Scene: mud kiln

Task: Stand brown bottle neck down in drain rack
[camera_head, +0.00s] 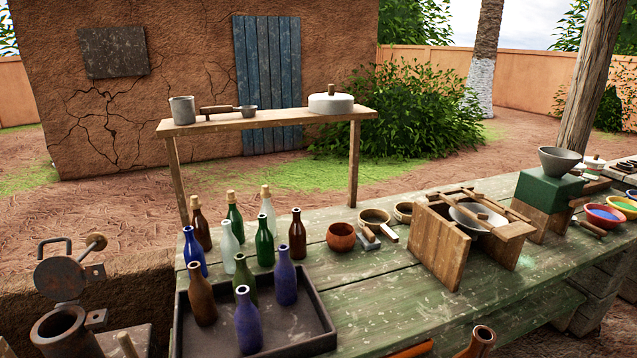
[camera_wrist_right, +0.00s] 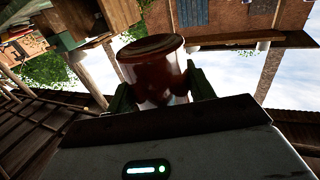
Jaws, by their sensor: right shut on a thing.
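In the right wrist view, my right gripper (camera_wrist_right: 162,92) is shut on a glossy brown bottle (camera_wrist_right: 150,72), with a finger on each side of it. Its broad round end shows above the fingers; the rest is hidden behind the gripper. In the head view, the neck and shoulder of a brown bottle (camera_head: 480,342) rise at the bottom edge, mouth up and slightly tilted. The gripper is not visible there. A wooden rack (camera_head: 436,246) with upright boards and crossbars stands on the green table, a metal bowl (camera_head: 470,218) between its boards. My left gripper is not in view.
A dark tray (camera_head: 318,340) with several bottles stands at the left of the green table (camera_head: 350,292). More bottles stand behind it. Small bowls (camera_head: 341,236) sit between these and the rack. A green block with a bowl (camera_head: 560,160) stands right of the rack.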

